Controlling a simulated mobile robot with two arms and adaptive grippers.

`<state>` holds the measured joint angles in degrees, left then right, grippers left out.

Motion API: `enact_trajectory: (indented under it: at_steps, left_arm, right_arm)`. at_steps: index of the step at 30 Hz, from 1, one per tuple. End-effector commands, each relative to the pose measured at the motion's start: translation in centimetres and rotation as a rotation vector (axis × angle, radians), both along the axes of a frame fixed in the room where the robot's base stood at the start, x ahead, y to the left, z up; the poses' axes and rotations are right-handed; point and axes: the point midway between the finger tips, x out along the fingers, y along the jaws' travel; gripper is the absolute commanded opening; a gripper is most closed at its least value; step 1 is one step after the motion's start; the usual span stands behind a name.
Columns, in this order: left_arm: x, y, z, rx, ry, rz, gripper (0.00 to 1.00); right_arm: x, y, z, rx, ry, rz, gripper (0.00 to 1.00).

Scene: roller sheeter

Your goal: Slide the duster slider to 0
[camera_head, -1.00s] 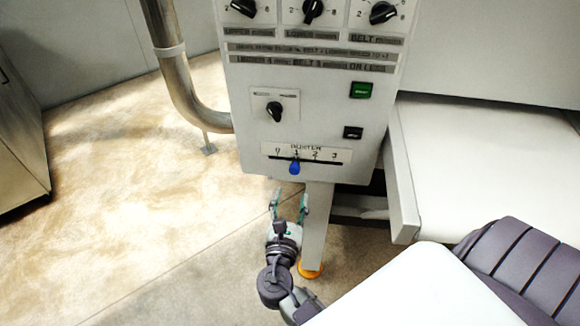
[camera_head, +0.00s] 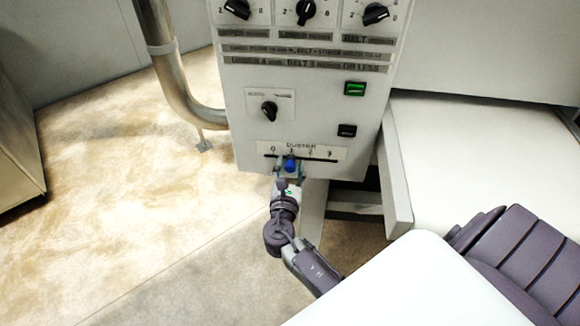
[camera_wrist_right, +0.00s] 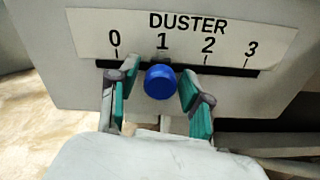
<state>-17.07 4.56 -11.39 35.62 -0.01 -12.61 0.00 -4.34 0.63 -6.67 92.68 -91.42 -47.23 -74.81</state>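The duster slider is a blue knob (camera_head: 290,166) on a dark horizontal slot under the label DUSTER with marks 0 to 3, low on the grey control panel (camera_head: 243,134). In the right wrist view the blue knob (camera_wrist_right: 160,82) sits just under the mark 1. My right gripper (camera_head: 289,168) is open, with one finger on each side of the knob. In the right wrist view the fingertips (camera_wrist_right: 160,75) show gaps to the knob, and the left fingertip is below the 0 mark. My left gripper is not in view.
Above the slider are a black rotary knob (camera_head: 269,110), a green button (camera_head: 354,88) and a black button (camera_head: 346,131). A metal pipe (camera_head: 172,82) runs at the left of the panel. A white belt table (camera_head: 480,150) stands at the right.

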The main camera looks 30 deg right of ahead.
Motion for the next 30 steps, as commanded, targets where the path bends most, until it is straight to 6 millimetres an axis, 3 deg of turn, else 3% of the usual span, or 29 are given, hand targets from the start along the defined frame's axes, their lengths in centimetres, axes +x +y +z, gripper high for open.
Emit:
enact_trajectory:
  at_steps: [1,6,8,16,24,30]
  left_arm:
    - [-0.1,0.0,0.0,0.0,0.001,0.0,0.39]
    - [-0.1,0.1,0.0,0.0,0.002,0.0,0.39]
    - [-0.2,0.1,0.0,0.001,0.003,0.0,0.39]
    - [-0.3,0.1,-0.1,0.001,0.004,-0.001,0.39]
    - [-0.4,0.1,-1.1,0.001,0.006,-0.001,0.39]
    - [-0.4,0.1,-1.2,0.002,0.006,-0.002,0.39]
  right_arm:
    - [0.0,0.0,0.0,0.0,0.0,0.0,0.35]
    - [0.0,0.0,0.0,0.0,0.0,0.0,0.07]
    - [0.0,0.0,0.0,0.0,0.0,0.0,0.0]
    - [0.1,0.2,0.0,0.001,-0.001,0.001,0.0]
    - [3.1,3.6,-0.1,0.002,-0.002,0.002,0.0]
    - [3.6,4.3,0.1,0.0,-0.001,0.004,0.0]
